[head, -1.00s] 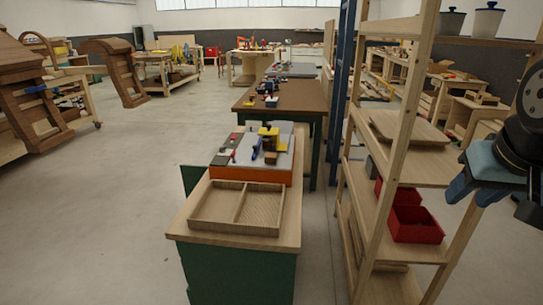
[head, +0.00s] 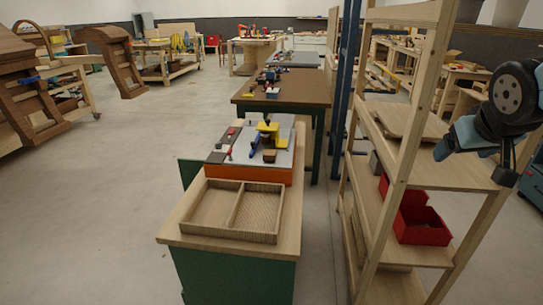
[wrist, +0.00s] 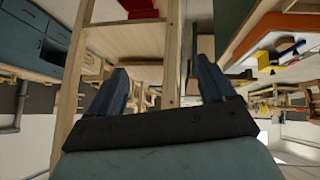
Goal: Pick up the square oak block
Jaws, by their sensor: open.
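A small brown block (head: 269,156), which may be the square oak block, sits on the grey top of the orange-edged board (head: 250,174). It is too small to tell its shape or wood surely. A yellow piece (head: 268,131) and a blue tool (head: 254,146) are close to it. My gripper (head: 447,146) is at the right, in front of the wooden shelf and far from the block. The wrist view shows its two blue fingers (wrist: 164,80) spread apart with nothing between them.
A divided wooden tray (head: 236,208) lies at the near end of the green bench, in front of the board. The wooden shelf rack (head: 407,130) with red bins (head: 420,224) and a blue post (head: 345,90) stand right of the bench. Floor (head: 110,200) to the left is clear.

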